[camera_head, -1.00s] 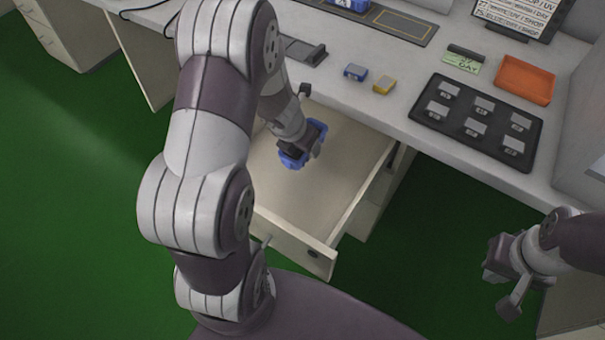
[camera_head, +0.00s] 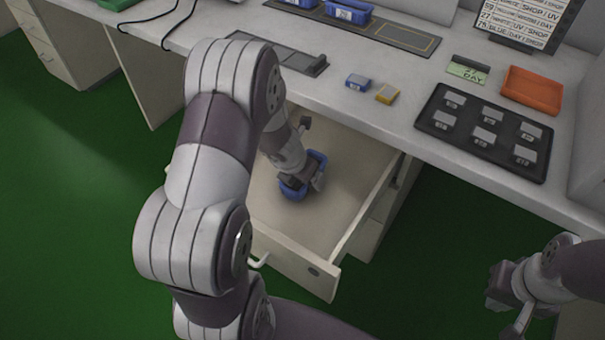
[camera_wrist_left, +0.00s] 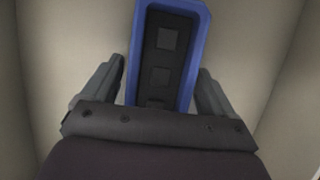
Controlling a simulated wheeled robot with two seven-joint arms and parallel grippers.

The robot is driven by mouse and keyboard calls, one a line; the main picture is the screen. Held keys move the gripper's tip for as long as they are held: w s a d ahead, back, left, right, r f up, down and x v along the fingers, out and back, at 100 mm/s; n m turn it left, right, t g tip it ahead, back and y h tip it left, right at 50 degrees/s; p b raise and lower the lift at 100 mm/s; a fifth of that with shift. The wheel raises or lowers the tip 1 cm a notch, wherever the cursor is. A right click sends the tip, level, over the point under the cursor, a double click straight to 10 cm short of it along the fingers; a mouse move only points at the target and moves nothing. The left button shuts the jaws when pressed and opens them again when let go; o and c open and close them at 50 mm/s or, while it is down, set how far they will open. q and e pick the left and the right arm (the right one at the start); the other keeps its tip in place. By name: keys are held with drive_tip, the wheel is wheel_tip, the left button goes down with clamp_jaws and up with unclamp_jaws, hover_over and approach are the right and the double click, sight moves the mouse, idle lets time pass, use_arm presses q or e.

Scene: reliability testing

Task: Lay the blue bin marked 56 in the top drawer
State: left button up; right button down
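A blue bin (camera_head: 318,160) with a dark inside is within the pulled-out top drawer (camera_head: 345,185), near its middle. Its number cannot be read. My left gripper (camera_head: 297,186) reaches down into the drawer and is shut on the bin. In the left wrist view the two fingers (camera_wrist_left: 162,72) lie along the long blue walls of the bin (camera_wrist_left: 202,45), above the pale drawer floor. Whether the bin touches the floor cannot be told. My right gripper (camera_head: 508,305) is open and empty, off the desk at the lower right.
Two more blue bins (camera_head: 348,12) stand on a dark mat at the desk's back. The drawer's right side is clear.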

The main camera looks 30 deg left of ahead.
use_arm(q)
drive_tip(key=s+r+n+y+p, duration=0.1)
drive_tip(key=s+r+n+p, duration=0.1)
drive_tip(key=r+n+p, duration=0.4)
drive_tip(key=s+r+n+y+p, duration=0.1)
drive_tip(key=s+r+n, duration=0.1)
drive_tip(key=r+n, duration=0.65)
drive_tip(key=s+d+r+n+g, duration=0.1)
drive_tip(key=s+d+n, duration=0.3)
drive_tip(key=n, duration=0.7)
drive_tip(key=s+d+r+n+g+h, duration=0.1)
drive_tip(key=s+d+n, duration=0.3)
drive_tip(key=n, duration=0.7)
drive_tip(key=shift+s+d+r+g+h, duration=0.2)
drive_tip(key=shift+s+d+g+h, duration=0.15)
drive_tip(key=shift+s+g, duration=0.35)
